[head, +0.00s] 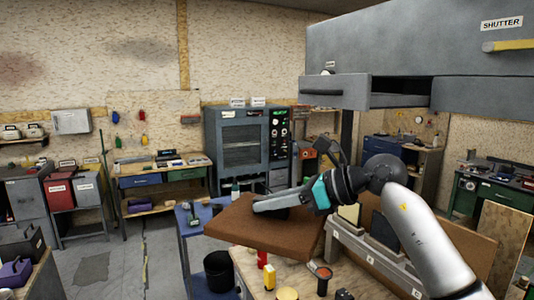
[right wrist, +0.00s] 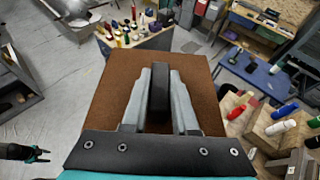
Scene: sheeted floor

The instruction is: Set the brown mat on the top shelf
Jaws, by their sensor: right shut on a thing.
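The brown mat (head: 240,230) is a thick, flat, square slab, held roughly level in the lower middle of the head view. My right gripper (head: 262,206) lies over its top and is shut on it. In the right wrist view the mat (right wrist: 120,90) spreads beneath the two grey fingers (right wrist: 160,75), which close on a black upright piece at its middle. What seems to be my left gripper (right wrist: 38,154) shows small at the lower left of that view, apart from the mat; its jaws are too small to judge. I cannot tell which surface is the top shelf.
A wooden workbench (head: 300,272) with bottles and small items stands below the mat. A blue table (head: 190,236) is left of it. A grey overhead cabinet (head: 400,45) with a shutter sign hangs at upper right. Floor at the left is partly clear.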

